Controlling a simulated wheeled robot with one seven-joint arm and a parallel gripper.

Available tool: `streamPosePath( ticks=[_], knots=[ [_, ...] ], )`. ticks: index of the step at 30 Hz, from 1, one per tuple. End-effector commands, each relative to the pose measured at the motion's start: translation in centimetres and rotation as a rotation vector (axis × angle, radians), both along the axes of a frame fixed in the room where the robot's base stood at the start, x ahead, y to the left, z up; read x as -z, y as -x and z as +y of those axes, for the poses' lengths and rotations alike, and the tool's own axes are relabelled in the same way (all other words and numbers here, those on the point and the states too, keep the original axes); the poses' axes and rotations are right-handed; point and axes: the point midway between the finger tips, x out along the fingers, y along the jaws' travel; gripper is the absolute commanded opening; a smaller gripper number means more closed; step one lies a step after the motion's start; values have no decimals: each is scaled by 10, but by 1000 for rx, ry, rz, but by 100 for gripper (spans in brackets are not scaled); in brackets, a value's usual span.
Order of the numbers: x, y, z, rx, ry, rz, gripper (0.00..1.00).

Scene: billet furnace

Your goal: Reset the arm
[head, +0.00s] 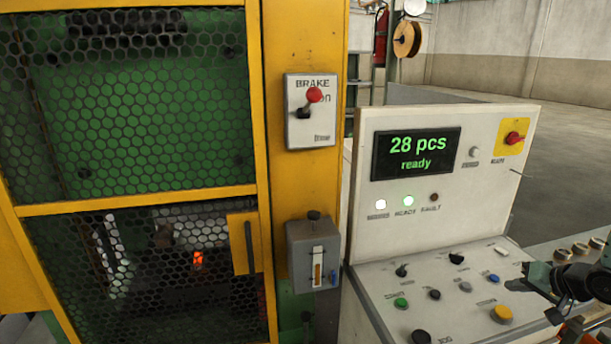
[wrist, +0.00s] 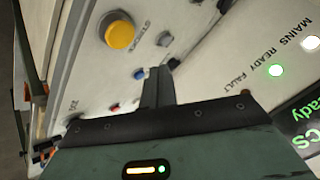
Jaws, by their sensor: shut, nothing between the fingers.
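My gripper (head: 538,278) is at the right edge of the head view, above the right side of the control desk. In the wrist view my gripper (wrist: 158,88) points over the desk panel, its fingers together with nothing between them. Part of my arm is cut off by the right picture edge. The control desk (head: 366,222) carries a display (head: 415,153) reading "28 pcs ready". The yellow button (head: 501,314) lies left of and below my gripper in the head view; it also shows in the wrist view (wrist: 116,34).
The desk's sloped panel holds several knobs and buttons, including a green button (head: 401,303) and a blue button (head: 493,278). A yellow-framed mesh guard (head: 130,110) stands at left. A brake switch box (head: 311,125) is on the yellow post. Open floor (head: 575,150) lies behind right.

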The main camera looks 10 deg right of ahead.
Motion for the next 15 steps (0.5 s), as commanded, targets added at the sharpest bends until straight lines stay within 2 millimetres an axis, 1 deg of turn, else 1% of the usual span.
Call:
streamPosePath(
  ticks=[1, 2, 5, 6, 8, 9, 11, 12, 14, 15],
  knots=[
    [-4, -12, 14, -29, 29, 4, 0],
    [-6, -19, 22, -46, 52, 10, 0],
    [-18, -43, 65, -121, 154, 49, 0],
    [-24, -51, 88, -161, 198, 69, 0],
    [-33, -57, 125, -223, 260, 105, 0],
    [-38, -58, 152, -269, 299, 130, 0],
    [-46, -53, 192, -340, 349, 168, 0],
    [-51, -45, 219, -391, 378, 196, 0],
    [-58, -28, 259, -475, 418, 238, 0],
    [-61, -14, 284, -531, 440, 266, 0]
  ],
)
